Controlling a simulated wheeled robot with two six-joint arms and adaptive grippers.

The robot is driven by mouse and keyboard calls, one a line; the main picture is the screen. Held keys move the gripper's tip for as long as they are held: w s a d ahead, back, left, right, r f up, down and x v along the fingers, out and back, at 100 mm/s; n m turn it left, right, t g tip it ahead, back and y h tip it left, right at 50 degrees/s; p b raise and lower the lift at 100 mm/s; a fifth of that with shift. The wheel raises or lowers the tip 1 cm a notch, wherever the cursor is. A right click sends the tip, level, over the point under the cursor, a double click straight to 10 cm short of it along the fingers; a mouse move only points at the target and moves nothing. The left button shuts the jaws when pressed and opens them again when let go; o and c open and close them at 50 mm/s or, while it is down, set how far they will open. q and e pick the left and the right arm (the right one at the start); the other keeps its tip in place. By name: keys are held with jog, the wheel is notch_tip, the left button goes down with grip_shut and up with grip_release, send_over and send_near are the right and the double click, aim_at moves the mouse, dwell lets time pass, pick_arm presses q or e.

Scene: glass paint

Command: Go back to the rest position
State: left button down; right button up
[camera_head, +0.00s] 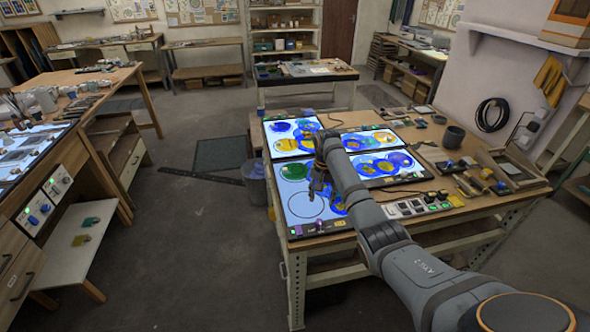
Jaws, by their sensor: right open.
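My right arm comes in from the lower right and reaches over the workbench (420,236). My right gripper (318,196) is open and empty. It points down above the near-left light panel (302,222), close to a circle outline and a blue piece on it. I cannot tell the exact height over the panel. The arm hides part of this panel and the middle of the bench. My left gripper is not in view.
More lit panels with blue, yellow and green glass pieces lie at the back left (291,124) and right (405,150). A dark grey cup (453,137) and small tools stand at the right. A bucket (256,182) stands by the bench's left side.

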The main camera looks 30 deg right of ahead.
jog(key=s+a+f+n+t+h, duration=0.1)
jog(key=s+a+f+n, duration=0.45)
jog(key=s+f, duration=0.45)
jog(key=s+a+r+n+t, duration=0.1)
jog(key=s+a+r+n, duration=0.2)
jog(key=s, duration=0.7)
jog(key=s+a+r+n+t, duration=0.1)
jog(key=s+a+r+t, duration=0.2)
jog(key=s, duration=0.6)
notch_tip(320, 180, down, 27)
jog(key=s+d+g+b, duration=0.1)
jog(key=g+b, duration=0.2)
jog(key=s+d+f+b, duration=0.1)
jog(key=s+f+b, duration=0.2)
jog(key=s+f, duration=1.6)
notch_tip(320, 180, down, 3)
jog(key=shift+s+d+f+g, duration=0.2)
jog(key=shift+s+g, duration=0.2)
